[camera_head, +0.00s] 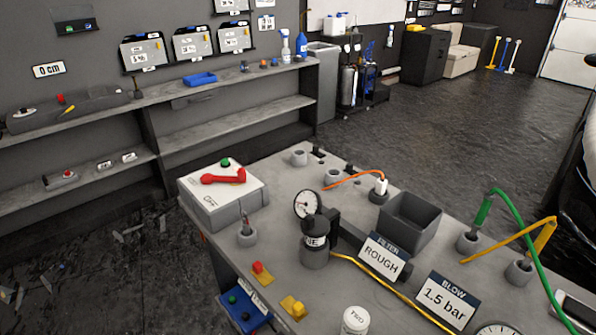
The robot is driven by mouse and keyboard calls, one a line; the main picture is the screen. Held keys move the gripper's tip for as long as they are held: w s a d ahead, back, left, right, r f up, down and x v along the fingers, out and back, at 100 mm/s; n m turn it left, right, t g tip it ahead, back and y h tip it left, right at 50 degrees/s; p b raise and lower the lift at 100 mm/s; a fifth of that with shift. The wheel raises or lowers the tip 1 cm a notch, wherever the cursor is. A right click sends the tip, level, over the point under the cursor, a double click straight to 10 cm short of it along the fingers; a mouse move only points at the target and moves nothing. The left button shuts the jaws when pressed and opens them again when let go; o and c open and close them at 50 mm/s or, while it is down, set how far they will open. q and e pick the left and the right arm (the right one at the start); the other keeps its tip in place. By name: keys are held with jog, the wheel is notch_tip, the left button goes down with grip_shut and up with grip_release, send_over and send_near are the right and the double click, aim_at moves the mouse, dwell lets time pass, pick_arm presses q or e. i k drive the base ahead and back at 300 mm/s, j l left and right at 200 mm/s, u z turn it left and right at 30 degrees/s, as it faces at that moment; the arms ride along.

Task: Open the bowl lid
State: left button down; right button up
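Neither of my grippers shows in the head view. No part is clearly marked as the bowl lid. A squat grey cylinder (314,255) with a black top and a label partly reading "NE" stands on the bench. A round gauge (307,205) sits at its upper left. I cannot tell whether this cylinder is the bowl. A white-grey box (222,196) with a red handle (223,177) and a green button on its flat top stands at the bench's left corner. A white round container (355,321) with a label is cut off by the bottom edge.
The grey bench (290,180) also carries a dark open bin (411,222), a "ROUGH" sign (384,257), a "1.5 bar" sign (446,300), and green (482,210) and yellow (543,238) tools with hoses. A wall shelf (170,92) runs behind.

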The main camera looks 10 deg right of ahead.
aim_at(314, 225)
jog(key=i+j+z, duration=0.4)
jog(key=j+z, duration=0.15)
jog(key=i+j+z, duration=0.25)
jog(key=j, duration=0.2)
jog(key=k, duration=0.1)
